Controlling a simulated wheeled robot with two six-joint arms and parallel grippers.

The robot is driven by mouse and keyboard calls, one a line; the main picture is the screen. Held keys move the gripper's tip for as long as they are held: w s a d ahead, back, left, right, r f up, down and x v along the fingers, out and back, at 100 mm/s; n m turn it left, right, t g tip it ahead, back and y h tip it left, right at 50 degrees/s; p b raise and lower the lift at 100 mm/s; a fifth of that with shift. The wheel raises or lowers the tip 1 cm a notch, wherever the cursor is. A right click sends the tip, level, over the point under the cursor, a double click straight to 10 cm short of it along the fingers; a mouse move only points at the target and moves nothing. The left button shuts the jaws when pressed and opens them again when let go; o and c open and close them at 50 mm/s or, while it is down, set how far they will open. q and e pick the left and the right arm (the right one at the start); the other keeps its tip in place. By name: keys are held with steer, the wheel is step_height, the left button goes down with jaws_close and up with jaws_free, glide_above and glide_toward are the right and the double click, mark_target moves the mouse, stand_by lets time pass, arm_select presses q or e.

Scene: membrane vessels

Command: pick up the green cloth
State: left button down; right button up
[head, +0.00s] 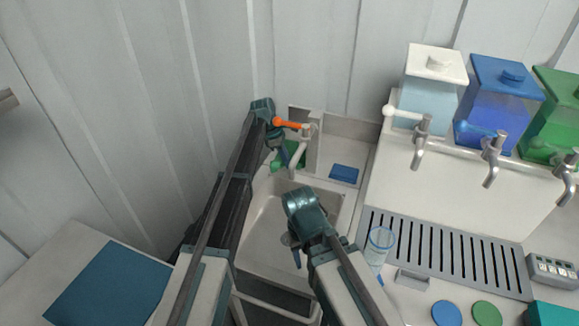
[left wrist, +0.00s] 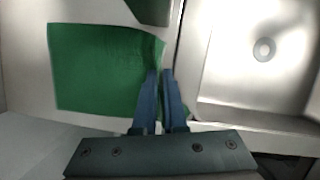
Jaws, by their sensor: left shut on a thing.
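The green cloth (head: 297,153) lies flat on the pale ledge behind the sink, partly hidden by my left arm and the tap. In the left wrist view the cloth (left wrist: 95,70) is a green square with its edge at the blue fingers. My left gripper (head: 284,155) is shut on the cloth's edge beside the sink; its fingers show close together in the left wrist view (left wrist: 162,74). My right gripper (head: 297,262) hangs over the sink basin, pointing down; its finger opening cannot be made out.
The sink (head: 262,238) has a tap with an orange-tipped handle (head: 287,123) near my left gripper. A blue sponge-like block (head: 344,173) lies right of the tap. White, blue and green dispensers stand at right.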

step_height(320, 180, up, 12)
steer(key=p, duration=1.1)
steer(key=shift+f, duration=0.1)
